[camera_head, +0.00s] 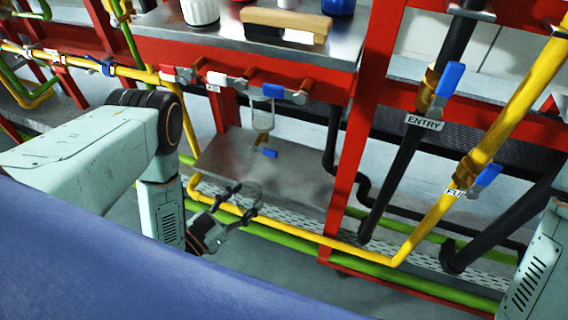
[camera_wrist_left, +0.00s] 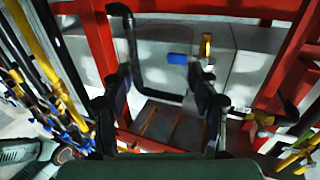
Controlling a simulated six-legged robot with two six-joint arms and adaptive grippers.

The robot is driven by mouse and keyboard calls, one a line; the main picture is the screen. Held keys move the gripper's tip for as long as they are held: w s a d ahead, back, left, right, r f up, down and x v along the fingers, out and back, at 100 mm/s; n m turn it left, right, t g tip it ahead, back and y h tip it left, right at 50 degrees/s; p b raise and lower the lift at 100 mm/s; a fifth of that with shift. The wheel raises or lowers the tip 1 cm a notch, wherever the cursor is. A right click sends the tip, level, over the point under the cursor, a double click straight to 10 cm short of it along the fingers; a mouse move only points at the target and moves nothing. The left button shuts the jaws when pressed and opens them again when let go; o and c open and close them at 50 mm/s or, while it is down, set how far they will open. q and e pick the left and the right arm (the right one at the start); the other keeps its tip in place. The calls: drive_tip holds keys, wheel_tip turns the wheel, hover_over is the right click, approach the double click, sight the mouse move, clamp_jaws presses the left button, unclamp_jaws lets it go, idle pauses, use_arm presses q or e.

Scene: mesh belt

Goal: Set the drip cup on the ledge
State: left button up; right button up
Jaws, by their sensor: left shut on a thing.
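My left gripper (camera_head: 243,198) is shut on a clear, see-through cup (camera_head: 251,191), the drip cup, in front of the ledge. The ledge (camera_head: 222,158) is a bare grey metal shelf behind and above the gripper in the head view. In the left wrist view my two dark fingers (camera_wrist_left: 161,76) stand apart. The cup between them is hard to make out there. My right gripper is out of view; only part of my right arm shows at the right edge of the head view.
A clear sight glass (camera_head: 263,113) with a brass valve and blue handle (camera_head: 270,153) hangs over the ledge. Yellow (camera_head: 300,240) and green pipes run low in front. A red post (camera_head: 350,150) stands right of the ledge. A brush (camera_head: 286,24) lies on the upper shelf.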

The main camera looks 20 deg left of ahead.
use_arm(q)
drive_tip(key=shift+w+a+f, duration=0.15)
drive_tip(key=shift+a+f, duration=0.3)
drive_tip(key=shift+f, duration=0.25)
drive_tip(key=b+x, duration=0.1)
drive_tip(key=x, duration=0.4)
drive_tip(key=b+x, duration=0.1)
drive_tip(key=x, duration=0.4)
drive_tip(key=b+x, duration=0.2)
drive_tip(key=x, duration=0.3)
drive_tip(key=shift+w+d+r, duration=0.15)
drive_tip(key=shift+w+d, duration=0.05)
drive_tip(key=shift+d, duration=0.25)
drive_tip(key=shift+w+d, duration=0.1)
drive_tip(key=shift+w, duration=0.4)
drive_tip(key=shift+w+d+b, duration=0.25)
drive_tip(key=shift+w+b, duration=0.15)
wheel_tip(320, 180, down, 3)
drive_tip(key=shift+s+b, duration=0.15)
drive_tip(key=shift+b, duration=0.65)
drive_tip(key=shift+f, duration=0.35)
drive_tip(key=shift+a, duration=0.1)
drive_tip(key=shift+r, duration=0.1)
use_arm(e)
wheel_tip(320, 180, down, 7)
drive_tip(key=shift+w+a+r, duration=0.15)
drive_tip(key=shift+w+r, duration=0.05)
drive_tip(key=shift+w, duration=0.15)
